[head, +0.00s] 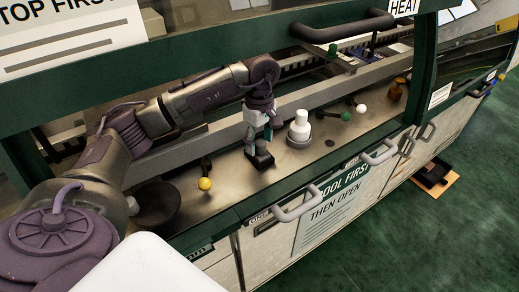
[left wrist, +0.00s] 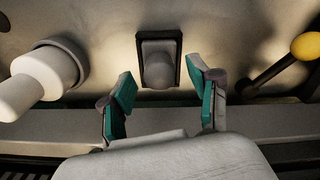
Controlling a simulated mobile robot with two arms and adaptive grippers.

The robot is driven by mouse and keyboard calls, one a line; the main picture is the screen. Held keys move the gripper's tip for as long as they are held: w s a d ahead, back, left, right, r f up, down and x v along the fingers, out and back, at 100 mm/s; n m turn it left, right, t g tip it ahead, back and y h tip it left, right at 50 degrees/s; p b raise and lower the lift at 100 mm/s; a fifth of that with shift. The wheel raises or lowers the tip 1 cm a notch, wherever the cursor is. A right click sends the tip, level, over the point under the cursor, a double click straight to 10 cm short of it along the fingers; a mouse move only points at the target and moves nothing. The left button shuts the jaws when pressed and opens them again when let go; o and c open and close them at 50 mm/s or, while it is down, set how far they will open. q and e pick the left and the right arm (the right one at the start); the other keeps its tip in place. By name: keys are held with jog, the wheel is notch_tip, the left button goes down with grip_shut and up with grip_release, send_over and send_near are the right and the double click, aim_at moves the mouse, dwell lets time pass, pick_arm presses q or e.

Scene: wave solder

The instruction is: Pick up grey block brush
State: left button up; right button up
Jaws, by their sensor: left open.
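The grey block brush (left wrist: 158,62) stands on the metal deck, with a grey block body on a dark rectangular base. In the head view its dark base (head: 262,160) shows just below my left gripper (head: 259,132), which partly hides the rest. In the left wrist view my left gripper (left wrist: 161,88) is open, with teal-padded fingers apart and nothing between them. The brush lies just beyond the fingertips, roughly centred between them. Whether any finger touches it I cannot tell. My right gripper is not in view.
A white-capped bottle-like piece (head: 300,128) stands close to the right of the brush. A yellow-knobbed lever (head: 204,184) is to its left. Green (head: 345,116) and white knobs are farther right. A green-framed raised hood and handle (head: 343,27) hang above the deck.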

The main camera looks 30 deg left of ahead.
pick_arm(q)
jog(key=shift+f, duration=0.85)
grip_shut()
jog(key=shift+r, duration=0.1)
